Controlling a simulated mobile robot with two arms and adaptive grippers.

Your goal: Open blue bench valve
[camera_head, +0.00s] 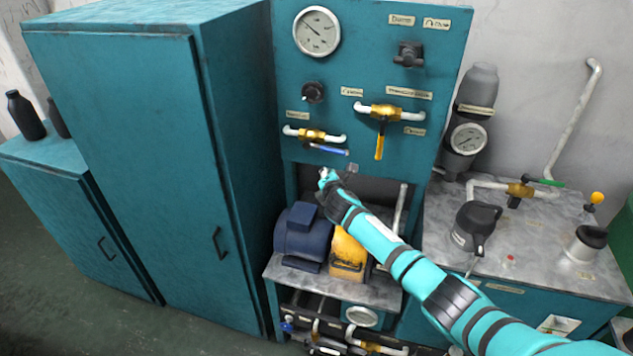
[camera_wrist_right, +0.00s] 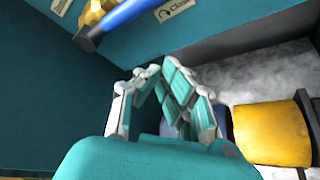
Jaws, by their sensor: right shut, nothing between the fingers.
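The blue-handled valve shows in the head view, with its blue lever (camera_head: 329,149) pointing right and slightly down from a brass body (camera_head: 312,135) on a white pipe. My right gripper (camera_head: 325,175) is just below the lever, apart from it, in front of the teal panel. In the right wrist view the blue lever (camera_wrist_right: 122,18) runs across the top, beyond the fingertips. The fingers of my right gripper (camera_wrist_right: 160,72) are shut with nothing between them. My left gripper is in neither view.
A yellow-handled valve (camera_head: 379,143) sits to the right on the panel. Below stand a blue motor (camera_head: 302,238) and a yellow part (camera_head: 347,252). A tall teal cabinet (camera_head: 150,130) stands close on the left. A grey-topped bench (camera_head: 520,250) is at right.

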